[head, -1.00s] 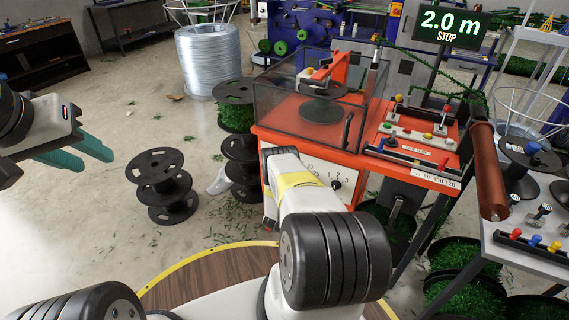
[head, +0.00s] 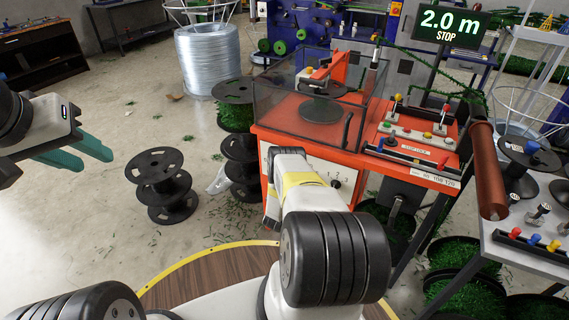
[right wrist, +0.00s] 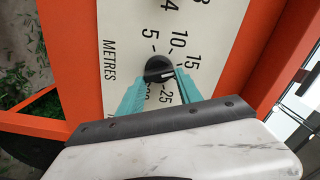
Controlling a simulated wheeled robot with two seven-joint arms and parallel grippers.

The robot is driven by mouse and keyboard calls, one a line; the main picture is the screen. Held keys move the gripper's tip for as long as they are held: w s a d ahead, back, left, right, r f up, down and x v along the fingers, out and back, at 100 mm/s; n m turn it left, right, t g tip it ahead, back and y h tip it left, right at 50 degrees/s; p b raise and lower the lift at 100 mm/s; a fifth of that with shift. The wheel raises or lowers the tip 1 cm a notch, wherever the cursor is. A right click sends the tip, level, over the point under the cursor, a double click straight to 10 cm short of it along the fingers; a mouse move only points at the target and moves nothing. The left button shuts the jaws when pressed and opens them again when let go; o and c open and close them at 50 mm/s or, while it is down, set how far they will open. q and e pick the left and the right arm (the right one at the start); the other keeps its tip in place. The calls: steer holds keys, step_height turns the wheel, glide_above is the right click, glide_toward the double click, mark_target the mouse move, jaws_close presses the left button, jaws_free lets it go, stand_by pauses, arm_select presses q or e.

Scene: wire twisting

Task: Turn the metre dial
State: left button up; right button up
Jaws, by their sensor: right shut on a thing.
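The metre dial (right wrist: 157,68) is a small round black knob with a pale pointer mark, on a white panel printed with numbers and METRES. In the right wrist view my right gripper (right wrist: 161,75) has its two teal fingers on either side of the knob, shut on it. In the head view my right wrist hides these fingers; the white panel (head: 345,167) shows beside it on the orange machine (head: 290,129). The display (head: 449,25) reads 2.0 m and STOP. My left gripper (head: 97,156) is open and empty at the left, well away from the machine.
A clear-walled guard box (head: 268,100) stands on the machine, with a control panel (head: 412,137) at its right. Black spools (head: 160,168) stand on the floor at the left. A side table (head: 525,238) with tools stands at the right.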

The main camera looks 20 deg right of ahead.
steer(key=o, duration=1.4)
steer(key=v, duration=0.8)
